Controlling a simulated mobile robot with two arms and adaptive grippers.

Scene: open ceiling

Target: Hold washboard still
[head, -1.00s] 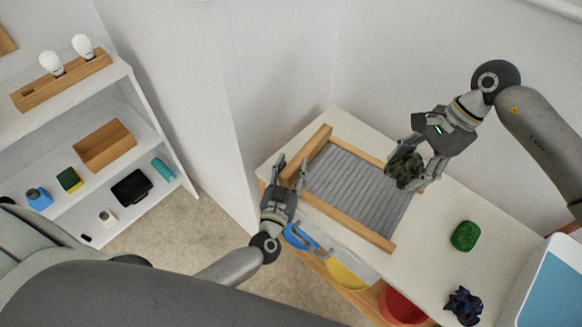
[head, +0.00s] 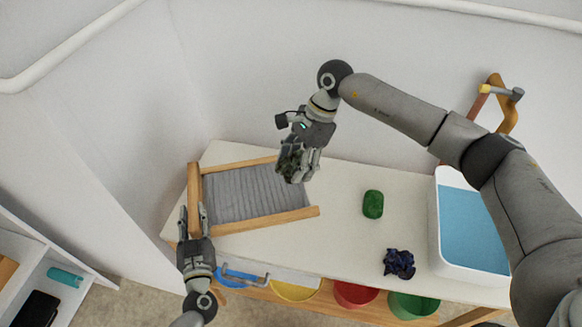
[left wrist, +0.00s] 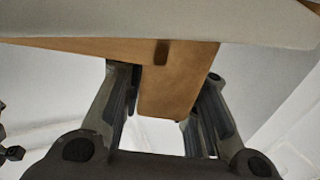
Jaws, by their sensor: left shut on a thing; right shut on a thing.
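The washboard, with a grey ribbed panel (head: 255,193) in a wooden frame, lies on the white worktop at the left. My left gripper (head: 193,218) is shut on the near left end of its frame. In the left wrist view the wooden frame end (left wrist: 178,85) sits between the two fingers. My right gripper (head: 300,172) is shut on a crumpled dark green cloth (head: 288,168) at the right end of the washboard, hiding part of the frame there. I cannot tell whether the cloth touches the ribs.
A green soap-like block (head: 373,204) and a crumpled dark blue cloth (head: 399,264) lie on the worktop. A white basin of blue water (head: 470,230) stands at the right. Coloured bins (head: 355,294) sit below the front edge. A shelf (head: 30,240) is at lower left.

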